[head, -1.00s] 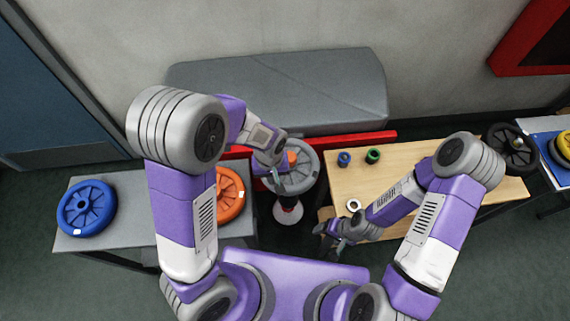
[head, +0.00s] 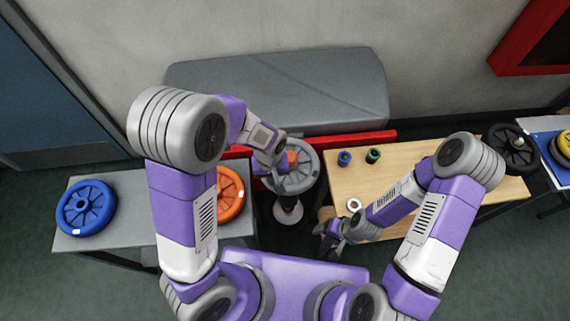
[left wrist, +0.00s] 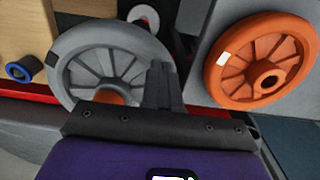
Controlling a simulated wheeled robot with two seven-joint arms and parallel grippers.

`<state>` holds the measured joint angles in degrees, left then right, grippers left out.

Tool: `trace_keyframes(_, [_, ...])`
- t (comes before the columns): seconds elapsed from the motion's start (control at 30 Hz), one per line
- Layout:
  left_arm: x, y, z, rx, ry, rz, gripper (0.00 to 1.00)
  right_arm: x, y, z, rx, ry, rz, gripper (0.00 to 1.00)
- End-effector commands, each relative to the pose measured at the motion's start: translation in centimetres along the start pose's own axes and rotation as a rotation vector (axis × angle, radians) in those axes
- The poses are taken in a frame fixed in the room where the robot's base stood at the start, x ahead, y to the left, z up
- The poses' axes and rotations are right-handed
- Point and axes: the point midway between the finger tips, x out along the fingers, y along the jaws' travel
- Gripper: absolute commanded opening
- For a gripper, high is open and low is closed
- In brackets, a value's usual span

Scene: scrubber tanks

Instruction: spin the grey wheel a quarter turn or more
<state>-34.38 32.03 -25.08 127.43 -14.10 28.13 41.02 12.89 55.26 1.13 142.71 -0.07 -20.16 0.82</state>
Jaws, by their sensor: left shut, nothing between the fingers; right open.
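The grey wheel (head: 305,176) has spokes and an orange hub, and sits on a stand in the middle of the head view. My left gripper (head: 274,180) is shut and empty at the wheel's left side. In the left wrist view its fingers (left wrist: 163,85) are together at the wheel's rim; I cannot tell whether they touch it. My left forearm hides part of the wheel in the head view. My right gripper (head: 326,232) is open and empty near the wooden table's front left corner.
A blue wheel (head: 86,208) and an orange wheel (head: 230,194) lie on the grey table at left. The wooden table (head: 400,157) at right holds a blue ring (head: 344,158), a green ring (head: 373,155), a white ring (head: 353,204) and a black wheel (head: 510,150).

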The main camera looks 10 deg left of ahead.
Motion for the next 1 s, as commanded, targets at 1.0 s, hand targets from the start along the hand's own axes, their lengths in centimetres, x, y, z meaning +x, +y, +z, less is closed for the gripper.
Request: trace_keyframes(1.0, [0.5, 1.8, 1.3, -0.001, 0.0, 0.0, 0.0, 0.2, 0.1, 0.0, 0.0, 0.0, 0.0, 0.77])
